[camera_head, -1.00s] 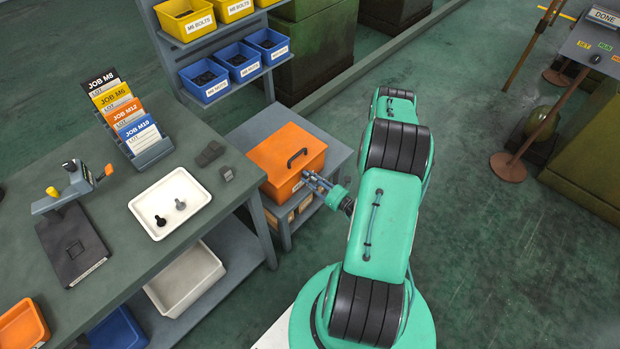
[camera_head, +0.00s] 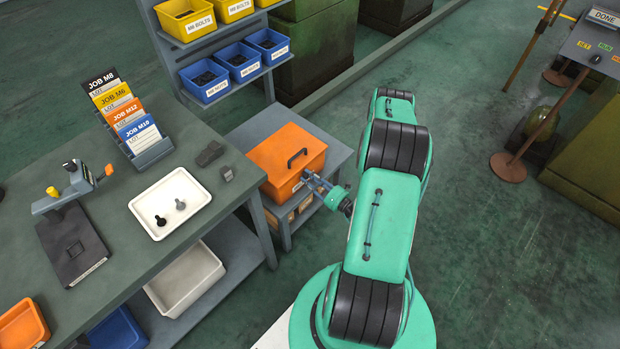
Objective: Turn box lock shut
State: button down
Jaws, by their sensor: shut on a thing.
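The orange box (camera_head: 281,157) has a closed lid with a black handle (camera_head: 297,158) on top. It stands on a small grey side table (camera_head: 246,133) beside the workbench. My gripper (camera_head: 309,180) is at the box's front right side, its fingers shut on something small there. The box lock itself is hidden by the fingers, and I cannot make out which way it is turned.
Blue and yellow bins stand on the shelf behind.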

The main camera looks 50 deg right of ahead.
jog(key=shift+d, duration=0.1)
jog(key=c, duration=1.5)
grip_release()
jog(key=shift+o, duration=0.2)
jog(key=shift+n, duration=0.5)
